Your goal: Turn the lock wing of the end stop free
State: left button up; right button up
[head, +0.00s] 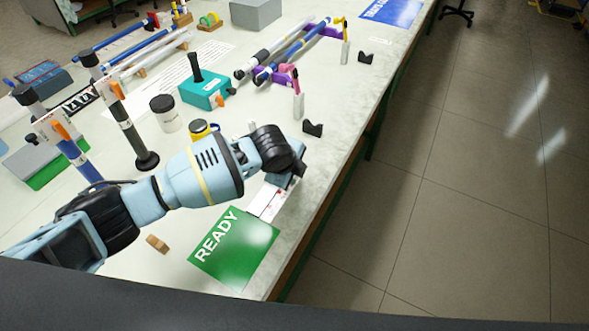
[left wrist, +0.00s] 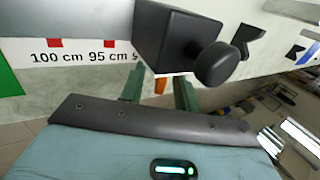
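My left gripper (head: 298,172) reaches over the front edge of the table, above a white measuring strip (head: 268,201). In the left wrist view the end stop (left wrist: 166,38) is a black block with a round black knob on its right side, in front of the strip marked 100 cm and 95 cm. A small orange-red piece, apparently the lock wing (left wrist: 160,85), shows below the block. My two dark green fingers (left wrist: 159,92) stand apart, one on each side of it; contact cannot be told. In the head view my gripper hides the end stop. My right gripper is out of view.
A green READY card (head: 234,248) lies left of the strip. A teal box (head: 204,91), a white jar (head: 166,112), a black post (head: 126,125) and rods on purple rests (head: 290,52) stand farther back. A black holder (head: 313,129) sits near the table edge.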

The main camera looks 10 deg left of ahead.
pick_arm(q)
jog(key=shift+w+f, duration=0.1)
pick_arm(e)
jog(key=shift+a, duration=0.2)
pick_arm(q)
grip_shut()
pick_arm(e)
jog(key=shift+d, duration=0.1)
